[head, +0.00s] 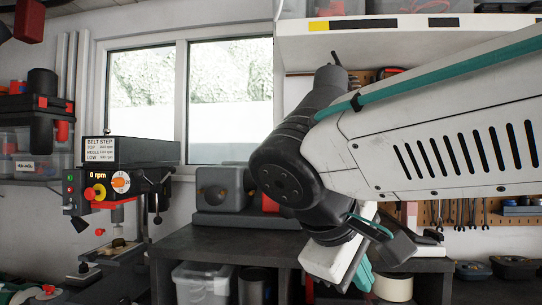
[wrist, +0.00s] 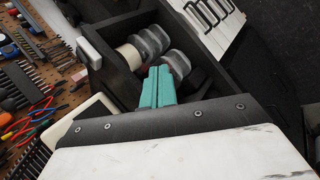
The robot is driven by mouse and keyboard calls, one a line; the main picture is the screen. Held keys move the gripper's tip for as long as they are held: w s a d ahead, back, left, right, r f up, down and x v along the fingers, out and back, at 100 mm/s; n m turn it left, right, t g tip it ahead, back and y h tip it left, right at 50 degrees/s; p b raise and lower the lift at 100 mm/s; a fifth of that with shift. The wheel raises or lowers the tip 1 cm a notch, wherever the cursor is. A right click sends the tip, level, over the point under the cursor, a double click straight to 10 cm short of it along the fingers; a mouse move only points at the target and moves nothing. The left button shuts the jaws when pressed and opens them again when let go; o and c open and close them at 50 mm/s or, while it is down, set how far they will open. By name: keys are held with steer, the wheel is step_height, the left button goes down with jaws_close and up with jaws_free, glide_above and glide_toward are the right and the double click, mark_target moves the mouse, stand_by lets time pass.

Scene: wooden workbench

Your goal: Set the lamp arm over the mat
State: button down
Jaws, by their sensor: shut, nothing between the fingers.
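I cannot make out a lamp arm or a mat in either view. My gripper (wrist: 157,88) shows in the wrist view with its teal fingers pressed together and nothing between them. They are in front of an open dark shelf unit. In the head view my gripper (head: 362,277) hangs low right of centre, pointing down, partly hidden by my own arm. My arm crosses the right half of the head view and covers much of the bench behind it.
A drill press (head: 120,185) stands at the left. A dark bench (head: 215,243) runs below the window, with a grey box-shaped machine (head: 222,190) on it. A clear bin (head: 203,283) sits underneath. A pegboard with tools (wrist: 50,60) is at the wrist view's left. A white shelf (head: 400,42) hangs overhead.

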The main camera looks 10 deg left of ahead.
steer(key=a+r+n+t, duration=0.2)
steer(key=a+r+t, duration=0.2)
steer(key=a+r, duration=0.65)
steer(key=s+a+r+m+t+h, duration=0.1)
steer(key=s+a+r+m+t, duration=0.15)
steer(key=a+r, duration=0.35)
steer(key=s+a+r+m+t+h, duration=0.1)
steer(key=s+a+r+t, duration=0.15)
steer(key=a+r, duration=0.45)
steer(key=w+d, duration=0.8)
steer(key=d, duration=0.2)
steer(key=shift+w+f+t, duration=0.2)
steer(key=shift+t, duration=0.1)
steer(key=shift+d, duration=0.1)
